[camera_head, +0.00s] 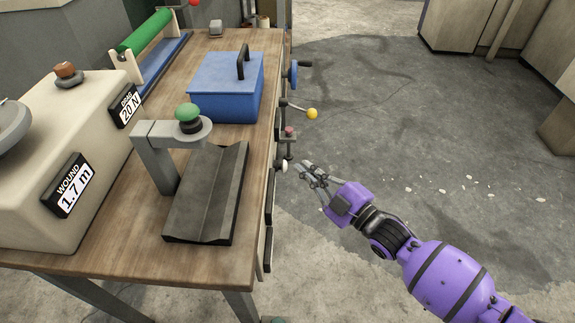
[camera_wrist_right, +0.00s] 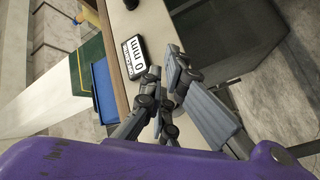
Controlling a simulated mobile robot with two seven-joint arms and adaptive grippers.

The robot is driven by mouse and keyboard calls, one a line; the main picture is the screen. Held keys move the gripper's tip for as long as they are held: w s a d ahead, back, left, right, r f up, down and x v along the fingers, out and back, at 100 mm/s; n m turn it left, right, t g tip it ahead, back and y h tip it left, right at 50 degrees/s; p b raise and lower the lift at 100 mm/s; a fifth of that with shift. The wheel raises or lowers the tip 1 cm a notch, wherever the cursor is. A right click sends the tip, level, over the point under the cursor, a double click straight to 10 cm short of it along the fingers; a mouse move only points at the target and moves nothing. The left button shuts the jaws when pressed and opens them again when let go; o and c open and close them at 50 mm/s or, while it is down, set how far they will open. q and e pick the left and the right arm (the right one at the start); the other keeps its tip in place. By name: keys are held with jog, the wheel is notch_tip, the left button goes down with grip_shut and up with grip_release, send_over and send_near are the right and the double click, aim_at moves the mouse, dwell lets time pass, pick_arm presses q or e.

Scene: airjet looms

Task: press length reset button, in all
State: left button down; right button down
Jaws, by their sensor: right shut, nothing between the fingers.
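No button in view carries a readable "length reset" label, so I cannot tell which one it is. A cream box (camera_head: 85,120) at the left bears a label (camera_head: 68,187) reading "WOUND 1.7 m" and a brown knob (camera_head: 66,71) on top. A green mushroom-shaped button (camera_head: 187,112) sits on a grey bracket above a dark trough. A small white knob (camera_head: 283,166) and a reddish knob (camera_head: 289,131) are at the table's right edge. My right gripper (camera_head: 305,168) is shut and empty, just right of the white knob; it also shows in the wrist view (camera_wrist_right: 165,78). My left gripper is out of view.
The wooden table (camera_head: 130,235) holds a blue lidded box (camera_head: 228,88) and a green roller (camera_head: 146,32). A yellow-tipped lever (camera_head: 311,114) and a blue handwheel (camera_head: 292,73) stick out at its right edge. The floor to the right is open.

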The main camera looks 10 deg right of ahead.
jog(key=shift+w+a, duration=0.1)
jog(key=shift+a, duration=0.3)
dwell(0.5)
jog(key=shift+w+a+p, duration=0.15)
jog(key=shift+a+p, duration=0.2)
jog(key=shift+a, duration=0.2)
dwell(0.4)
dwell(0.3)
jog(key=shift+s+d, duration=0.25)
jog(key=shift+d, duration=0.7)
jog(key=shift+d, duration=0.1)
